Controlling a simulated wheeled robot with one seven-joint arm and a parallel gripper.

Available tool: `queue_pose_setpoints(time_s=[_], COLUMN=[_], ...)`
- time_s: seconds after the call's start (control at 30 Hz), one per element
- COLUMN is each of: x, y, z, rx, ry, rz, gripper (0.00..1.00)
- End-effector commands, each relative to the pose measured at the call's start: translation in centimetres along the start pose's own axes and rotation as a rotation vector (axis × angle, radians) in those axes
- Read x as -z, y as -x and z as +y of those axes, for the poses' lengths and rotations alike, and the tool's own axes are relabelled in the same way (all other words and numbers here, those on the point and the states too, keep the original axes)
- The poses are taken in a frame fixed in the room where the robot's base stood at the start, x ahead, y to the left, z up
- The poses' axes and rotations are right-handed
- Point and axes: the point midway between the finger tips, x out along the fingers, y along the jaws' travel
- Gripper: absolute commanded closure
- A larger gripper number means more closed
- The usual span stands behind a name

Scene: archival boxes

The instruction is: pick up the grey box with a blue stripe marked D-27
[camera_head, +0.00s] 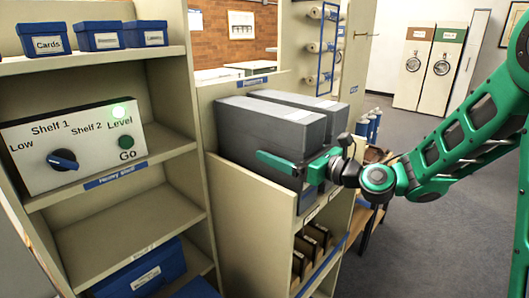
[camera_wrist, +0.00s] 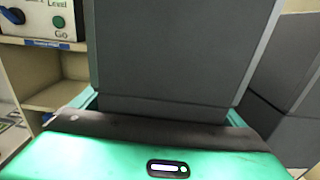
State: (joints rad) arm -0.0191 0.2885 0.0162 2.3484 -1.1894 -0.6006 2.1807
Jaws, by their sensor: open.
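Two dark grey boxes stand side by side on top of a beige shelf unit in the head view: a nearer one (camera_head: 256,129) and a farther one (camera_head: 309,108). No D-27 mark or blue stripe is legible on either. My gripper (camera_head: 290,163) is at the right end of the nearer box, with one green finger along its near side; the other finger is mostly hidden. In the wrist view, a grey box (camera_wrist: 170,50) fills the middle, between the open fingers of my gripper (camera_wrist: 165,103). I cannot tell whether they touch it. Another grey box (camera_wrist: 290,65) stands at the right.
A beige shelf at the left holds a control panel (camera_head: 85,146) with a knob and a lit green light, plus several blue boxes (camera_head: 44,39). Brown files (camera_head: 313,240) sit below the grey boxes. Open floor (camera_head: 420,240) lies right.

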Motion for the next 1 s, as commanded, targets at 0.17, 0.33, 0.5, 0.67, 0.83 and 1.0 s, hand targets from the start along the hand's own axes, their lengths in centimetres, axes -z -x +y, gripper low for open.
queue_pose_setpoints(time_s=[0.17, 0.33, 0.5, 0.67, 0.83, 1.0], x=[0.0, 0.0, -0.2, -0.4, -1.5, -3.0], y=[0.0, 0.0, 0.0, 0.0, 0.2, 0.5], z=[0.0, 0.0, 0.0, 0.0, -0.3, -0.7], rx=[0.000, 0.000, 0.000, 0.000, 0.004, 0.011], ry=[0.000, 0.000, 0.001, 0.002, 0.004, 0.005], rz=[0.000, 0.000, -0.004, -0.004, -0.006, -0.006], gripper=[0.37, 0.78, 0.82, 0.82, 0.82, 0.82])
